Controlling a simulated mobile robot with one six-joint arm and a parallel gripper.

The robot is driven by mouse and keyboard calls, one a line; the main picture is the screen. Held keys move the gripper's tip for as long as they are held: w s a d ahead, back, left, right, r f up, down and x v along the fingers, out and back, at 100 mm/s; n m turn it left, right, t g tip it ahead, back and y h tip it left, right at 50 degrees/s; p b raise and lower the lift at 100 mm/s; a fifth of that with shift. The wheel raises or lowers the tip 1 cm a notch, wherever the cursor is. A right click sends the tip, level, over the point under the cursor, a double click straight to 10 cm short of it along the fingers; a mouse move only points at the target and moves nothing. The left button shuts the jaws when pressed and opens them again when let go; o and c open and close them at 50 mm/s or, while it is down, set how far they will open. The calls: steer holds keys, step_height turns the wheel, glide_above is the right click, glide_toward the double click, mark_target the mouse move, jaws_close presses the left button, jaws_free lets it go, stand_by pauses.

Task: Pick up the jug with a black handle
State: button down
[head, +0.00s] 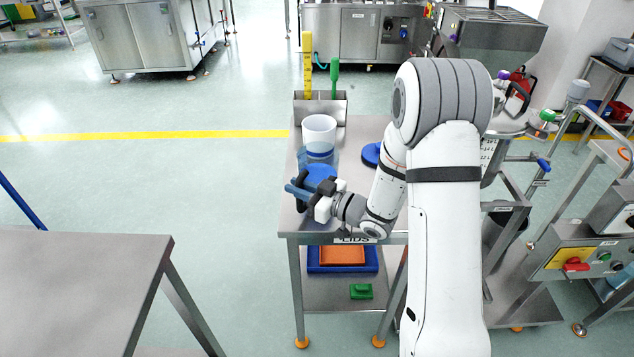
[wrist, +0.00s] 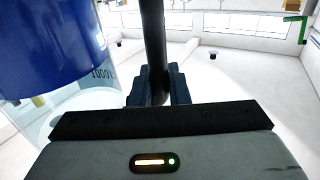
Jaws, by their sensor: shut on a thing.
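The jug stands at the left end of the steel table in the head view, with a blue round part (head: 322,172) showing beside my gripper (head: 300,188). In the wrist view the jug (wrist: 50,45) fills the upper left, blue above and clear with printed marks below. Its black handle (wrist: 153,40) runs upright between the fingers of my gripper (wrist: 158,88). My gripper is shut on this handle. My wrist hides part of the jug in the head view. I cannot tell whether the jug is clear of the table.
A white container (head: 319,130) with a blue band stands just behind the jug. A blue disc (head: 371,154) lies to the right. A steel holder (head: 320,107) with yellow and green tools stands at the back of the table (head: 292,215). An orange tray (head: 342,255) is on the shelf below.

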steer(key=shift+r, duration=0.1)
stand_by(0.3)
step_height(320, 180, up, 10)
stand_by(0.6)
steer(key=shift+s, duration=0.1)
